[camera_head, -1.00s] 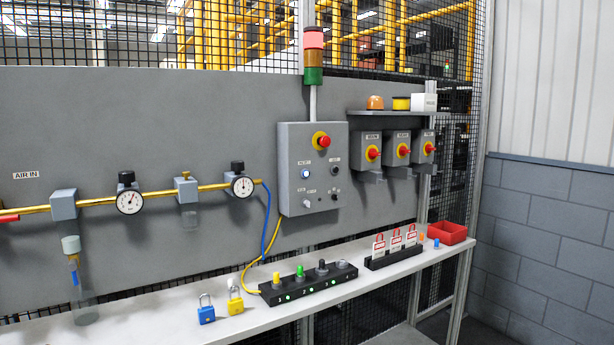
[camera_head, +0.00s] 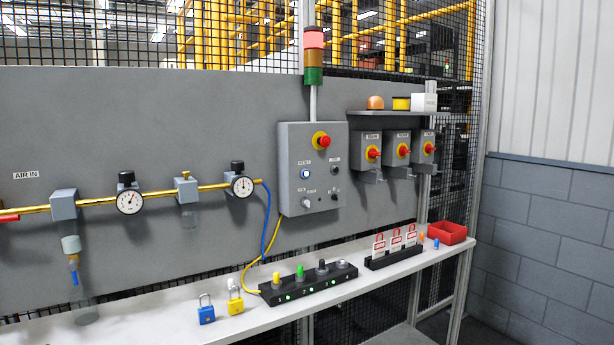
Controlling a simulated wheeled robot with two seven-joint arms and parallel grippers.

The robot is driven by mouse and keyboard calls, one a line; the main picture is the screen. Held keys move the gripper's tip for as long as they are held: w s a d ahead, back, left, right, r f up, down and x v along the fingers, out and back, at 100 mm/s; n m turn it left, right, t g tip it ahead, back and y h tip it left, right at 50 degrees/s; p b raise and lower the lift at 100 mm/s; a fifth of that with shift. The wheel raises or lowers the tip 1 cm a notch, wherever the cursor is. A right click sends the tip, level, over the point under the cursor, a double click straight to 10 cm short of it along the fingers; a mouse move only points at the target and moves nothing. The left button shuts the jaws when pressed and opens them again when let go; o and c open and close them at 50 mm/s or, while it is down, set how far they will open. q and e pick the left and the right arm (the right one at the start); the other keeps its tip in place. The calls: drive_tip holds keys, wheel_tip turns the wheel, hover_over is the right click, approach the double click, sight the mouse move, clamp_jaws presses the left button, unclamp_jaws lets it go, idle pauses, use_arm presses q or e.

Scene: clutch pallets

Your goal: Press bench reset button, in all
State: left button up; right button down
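A grey control box (camera_head: 290,198) hangs on the grey panel at the middle of the head view. A lit white-blue button (camera_head: 305,174) sits on its left side under a small label that seems to read RESET. A red emergency-stop knob on a yellow ring (camera_head: 321,141) is above it. A dark button (camera_head: 336,170) is to the right, with a switch (camera_head: 306,202) and a small dark part below. Neither of my grippers shows in this view.
A white bench (camera_head: 170,318) runs below the panel. It carries a blue padlock (camera_head: 206,310), a yellow padlock (camera_head: 236,303), a black strip with coloured plugs (camera_head: 308,287), a tag rack (camera_head: 393,257) and a red bin (camera_head: 453,233). Gauges and a brass pipe (camera_head: 90,201) are at left.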

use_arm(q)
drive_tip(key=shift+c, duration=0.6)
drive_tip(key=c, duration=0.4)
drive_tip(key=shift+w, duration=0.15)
